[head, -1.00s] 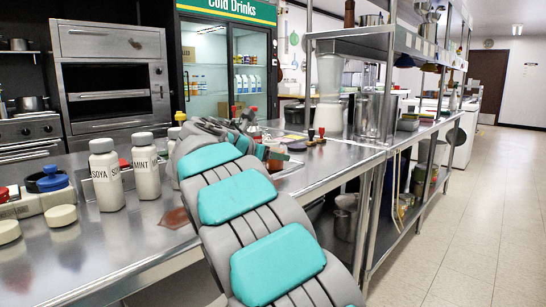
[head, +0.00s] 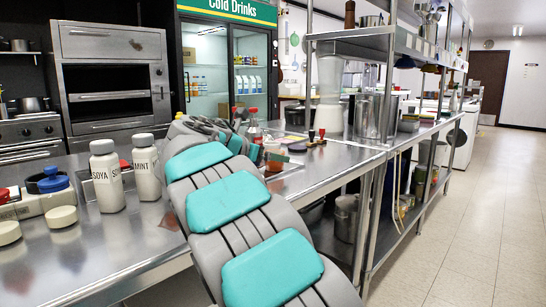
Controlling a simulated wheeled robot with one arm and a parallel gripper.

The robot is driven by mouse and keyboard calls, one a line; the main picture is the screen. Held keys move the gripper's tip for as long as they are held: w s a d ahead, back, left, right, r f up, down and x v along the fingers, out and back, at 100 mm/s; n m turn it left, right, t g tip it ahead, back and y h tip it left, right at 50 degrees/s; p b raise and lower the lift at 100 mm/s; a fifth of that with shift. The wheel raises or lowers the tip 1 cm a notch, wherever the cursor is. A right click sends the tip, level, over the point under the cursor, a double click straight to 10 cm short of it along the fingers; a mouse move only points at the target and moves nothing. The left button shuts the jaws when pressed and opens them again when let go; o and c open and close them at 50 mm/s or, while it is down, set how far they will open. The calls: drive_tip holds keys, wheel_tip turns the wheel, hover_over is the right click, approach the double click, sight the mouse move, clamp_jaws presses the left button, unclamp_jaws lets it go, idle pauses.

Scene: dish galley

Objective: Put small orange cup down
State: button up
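My arm reaches from the lower right over the steel counter (head: 140,235). Its far end, with my gripper (head: 246,140), is small and partly hidden behind my own arm links, among items on the counter. I cannot tell whether the fingers are open or shut. I cannot make out the small orange cup clearly. A small reddish-brown thing (head: 276,162) shows just right of the arm's end, too small to identify. I cannot tell whether it touches my gripper.
White SOYA (head: 107,178) and MINT (head: 146,172) bottles stand left of my arm. A clear red-topped bottle (head: 254,128) stands behind the arm's end. A steel shelf rack (head: 395,48) rises at right.

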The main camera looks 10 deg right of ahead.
drive_tip(key=v, duration=0.9)
drive_tip(key=shift+s+a+r, duration=0.1)
drive_tip(key=shift+s+a, duration=0.1)
